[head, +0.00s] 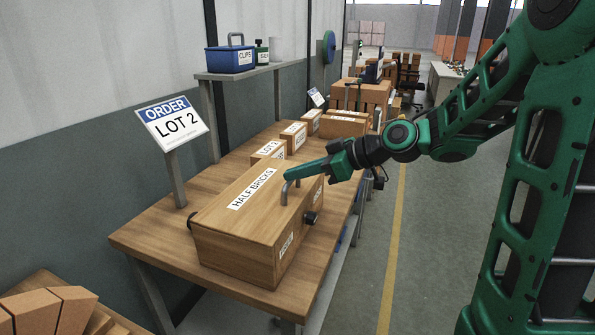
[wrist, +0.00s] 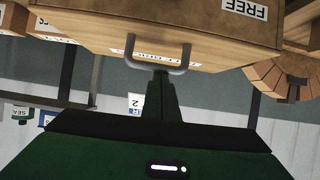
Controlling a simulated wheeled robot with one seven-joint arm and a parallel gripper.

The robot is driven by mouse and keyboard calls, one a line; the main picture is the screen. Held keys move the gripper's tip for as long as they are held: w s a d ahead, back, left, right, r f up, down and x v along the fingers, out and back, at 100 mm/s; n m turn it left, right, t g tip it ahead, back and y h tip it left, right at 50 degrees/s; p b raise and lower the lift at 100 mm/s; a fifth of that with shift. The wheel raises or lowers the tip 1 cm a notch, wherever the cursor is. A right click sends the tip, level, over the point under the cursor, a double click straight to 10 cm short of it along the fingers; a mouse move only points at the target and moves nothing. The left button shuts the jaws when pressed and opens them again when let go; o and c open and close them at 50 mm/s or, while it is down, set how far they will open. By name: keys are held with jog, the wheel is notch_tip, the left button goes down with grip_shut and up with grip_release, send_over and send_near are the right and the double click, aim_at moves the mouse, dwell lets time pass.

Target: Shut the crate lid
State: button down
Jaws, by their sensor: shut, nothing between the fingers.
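The wooden crate (head: 232,258) stands on the near end of the workbench. Its lid (head: 236,205), labelled HALF BRICKS, lies flat on top, and I see no gap under it in the head view. A grey bar handle (head: 284,196) rises from the lid's right side; it also shows in the wrist view (wrist: 187,56). My gripper (head: 290,174) is shut and empty, its tips right by the top of the handle. I cannot tell whether they touch it. The crate's end with the FREE label (wrist: 244,8) is in the wrist view.
The workbench (head: 150,243) has smaller boxes (head: 293,135) behind the crate. An ORDER LOT 2 sign (head: 173,122) stands at its left. A shelf (head: 238,73) holds a blue bin (head: 229,60). The floor (head: 425,215) on the right is clear.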

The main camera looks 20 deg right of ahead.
jog(key=f, duration=0.1)
jog(key=d+f, duration=0.1)
jog(key=f, duration=0.1)
jog(key=shift+s+d+f+m+g+h, duration=0.25)
jog(key=shift+s+d+m+g+h, duration=0.05)
jog(key=shift+s+d, duration=0.05)
jog(key=shift+r, duration=0.1)
notch_tip(320, 180, up, 7)
jog(key=s+d+f+m+g+h, duration=0.3)
jog(key=s+d+f+m+h, duration=0.25)
jog(key=s+d+f, duration=0.75)
jog(key=s+d+m+g+h, duration=0.1)
jog(key=s+d+m, duration=0.3)
jog(key=s, duration=0.5)
jog(key=s+d+m+g+h, duration=0.2)
jog(key=s+d+m+g, duration=0.1)
jog(key=s+m, duration=0.4)
jog(key=s+d, duration=0.1)
jog(key=s, duration=0.2)
jog(key=shift+g, duration=0.3)
